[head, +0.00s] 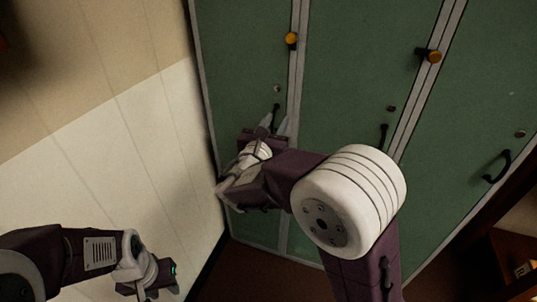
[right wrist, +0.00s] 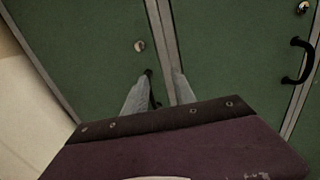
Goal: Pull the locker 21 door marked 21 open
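The leftmost green locker door (head: 240,60) looks shut; no number 21 is legible on any door, so I cannot tell which is locker 21. Its dark handle (head: 275,109) also shows in the right wrist view (right wrist: 151,78). My right gripper (head: 275,124) is at this handle, with its two grey fingers (right wrist: 160,90) apart. The handle shows between them, nearer the left finger; I cannot tell whether they touch it. The lower part of the handle is partly hidden. My left gripper (head: 155,280) is low at the left, away from the lockers, its fingers unclear.
A middle green door (head: 350,60) and a right green door (head: 480,90) have their own dark handles and round locks. Orange knobs (head: 291,39) sit on the grey frame strips. A pale wall (head: 130,130) stands close left of the lockers. Brown furniture (head: 515,255) is at the lower right.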

